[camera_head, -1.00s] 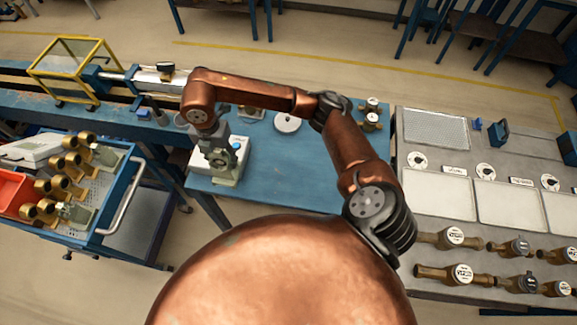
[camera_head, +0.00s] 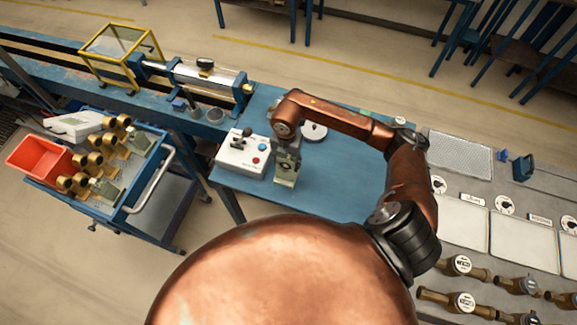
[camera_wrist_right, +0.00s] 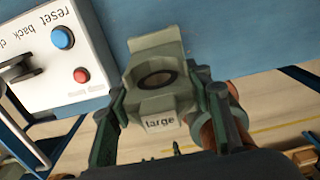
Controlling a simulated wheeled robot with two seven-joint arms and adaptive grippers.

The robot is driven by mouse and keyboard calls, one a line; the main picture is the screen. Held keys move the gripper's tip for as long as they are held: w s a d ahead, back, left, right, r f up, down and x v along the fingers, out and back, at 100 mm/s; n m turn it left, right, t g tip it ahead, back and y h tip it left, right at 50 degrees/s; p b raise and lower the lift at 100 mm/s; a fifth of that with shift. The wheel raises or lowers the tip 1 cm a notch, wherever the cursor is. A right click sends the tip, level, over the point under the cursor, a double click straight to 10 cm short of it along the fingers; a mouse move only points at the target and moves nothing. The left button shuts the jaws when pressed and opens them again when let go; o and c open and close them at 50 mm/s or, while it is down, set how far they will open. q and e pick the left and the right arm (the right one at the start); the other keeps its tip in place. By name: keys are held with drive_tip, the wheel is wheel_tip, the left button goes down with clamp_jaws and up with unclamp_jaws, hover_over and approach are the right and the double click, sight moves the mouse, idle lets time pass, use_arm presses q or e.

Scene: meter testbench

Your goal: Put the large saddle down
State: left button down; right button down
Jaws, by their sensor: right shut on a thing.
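The large saddle is a grey-green block with a round dark hollow and a "large" label. In the right wrist view the large saddle (camera_wrist_right: 155,48) sits between the fingers of my right gripper (camera_wrist_right: 165,95), which is shut on it. In the head view my right gripper (camera_head: 288,156) points down over the blue table (camera_head: 325,187), with the large saddle (camera_head: 285,176) below it. I cannot tell whether the saddle touches the table. My left gripper is not in view.
A white control box (camera_head: 243,154) with blue and red buttons stands just left of the saddle. A round pale disc (camera_head: 313,131) lies behind. A trolley with a red bin (camera_head: 39,158) and brass meters is at left. A tray bench (camera_head: 461,221) is at right. The table's front is clear.

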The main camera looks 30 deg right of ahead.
sight(288, 168)
drive_tip(key=shift+d+f, duration=0.2)
drive_tip(key=shift+d, duration=0.05)
wheel_tip(288, 168, down, 3)
drive_tip(key=shift+s+d+r+p, duration=0.1)
drive_tip(key=shift+p, duration=0.85)
drive_tip(key=shift+f, duration=0.25)
drive_tip(key=c, duration=1)
unclamp_jaws()
drive_tip(key=shift+f, duration=0.15)
